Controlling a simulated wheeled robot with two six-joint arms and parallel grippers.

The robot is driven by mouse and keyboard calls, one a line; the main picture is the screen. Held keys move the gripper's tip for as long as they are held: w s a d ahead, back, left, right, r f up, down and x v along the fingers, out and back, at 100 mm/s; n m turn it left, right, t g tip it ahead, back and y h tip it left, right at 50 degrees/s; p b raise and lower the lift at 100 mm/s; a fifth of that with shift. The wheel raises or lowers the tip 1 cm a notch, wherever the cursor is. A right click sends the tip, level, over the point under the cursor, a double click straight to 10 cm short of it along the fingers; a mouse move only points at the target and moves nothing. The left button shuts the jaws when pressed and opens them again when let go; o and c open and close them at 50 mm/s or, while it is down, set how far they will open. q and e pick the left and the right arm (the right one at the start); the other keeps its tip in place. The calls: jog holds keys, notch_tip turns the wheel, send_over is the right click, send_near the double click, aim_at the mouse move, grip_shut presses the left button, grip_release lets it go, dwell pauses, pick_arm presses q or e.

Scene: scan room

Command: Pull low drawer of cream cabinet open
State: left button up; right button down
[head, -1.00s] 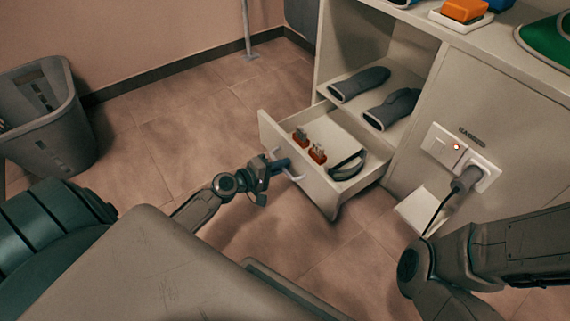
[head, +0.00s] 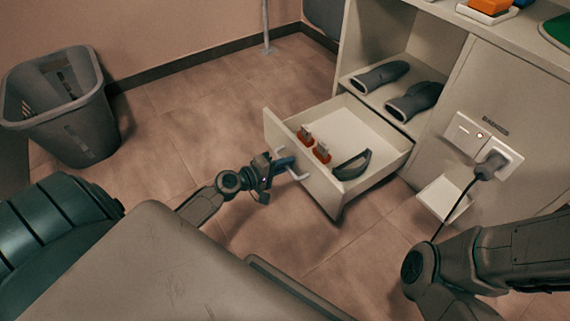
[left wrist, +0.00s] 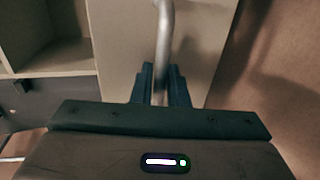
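The low drawer (head: 312,183) of the cream cabinet (head: 480,85) is pulled well out in the head view. Inside it lie two small red-orange items and a dark curved item. Its pale bar handle (head: 300,175) is on the front face. My left gripper (head: 284,163) is at this handle, and in the left wrist view the handle (left wrist: 164,40) runs down between its two fingers (left wrist: 161,85), which are closed around it. My right arm shows at the lower right of the head view, but its gripper is out of sight.
A grey bin (head: 75,120) stands on the floor at the left. Dark gloves (head: 413,100) lie on the open shelf above the drawer. A plug and cable (head: 488,167) are in a wall-type socket on the cabinet side. Tiled floor in front of the drawer is clear.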

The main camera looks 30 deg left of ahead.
pick_arm(q)
jog(key=shift+o, duration=1.1)
jog(key=b+v, duration=0.2)
jog(key=v, duration=0.8)
jog(key=shift+s+a+b, duration=0.2)
jog(key=shift+s+b, duration=0.1)
jog(key=shift+b, duration=0.1)
